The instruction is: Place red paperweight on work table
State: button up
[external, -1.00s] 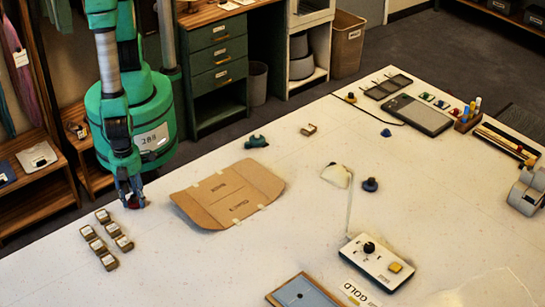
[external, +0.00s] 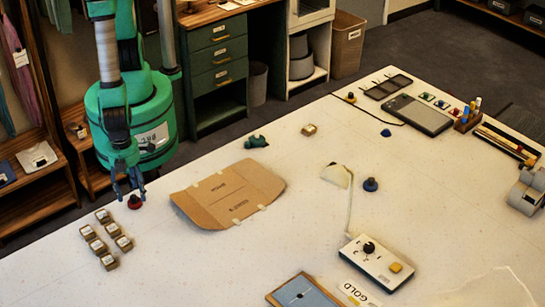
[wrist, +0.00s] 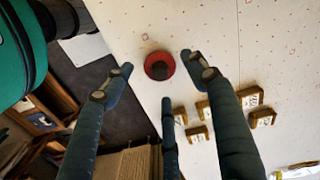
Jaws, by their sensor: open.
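The red paperweight (external: 134,202) stands on the white work table (external: 330,120) near its left edge, right of the small labelled blocks' far end. In the wrist view the paperweight (wrist: 150,75) is a red disc with a dark knob, seen between my spread fingers. My gripper (external: 128,194) is open and empty, just left of and above the paperweight in the external view. The fingertips (wrist: 157,66) look apart from it.
Several small labelled blocks (external: 107,239) lie in front of my gripper. A flat cardboard sheet (external: 228,193) lies close to the right. Bare tabletop surrounds the paperweight.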

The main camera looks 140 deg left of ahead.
notch_tip(320, 180, up, 9)
dwell(0.5)
dwell(0.5)
notch_tip(320, 180, up, 10)
jog(key=n+t, duration=0.1)
jog(key=n, duration=0.2)
send_over(134, 196)
jog(key=w+a, duration=0.3)
jog(key=a, duration=0.1)
jog(key=a+r+n+t, duration=0.25)
jog(key=a+r, duration=0.25)
jog(key=r, duration=0.4)
jog(key=s+a+r+n+t, duration=0.1)
jog(key=s+a+r+n, duration=0.2)
jog(key=r, duration=0.5)
jog(key=s+a+r+n+t, duration=0.1)
jog(key=s+a+r+n, duration=0.3)
jog(key=a+r, duration=0.3)
jog(key=shift+s+a+r+n, duration=0.15)
jog(key=shift+a+r+n, duration=0.3)
jog(key=shift+r, duration=0.15)
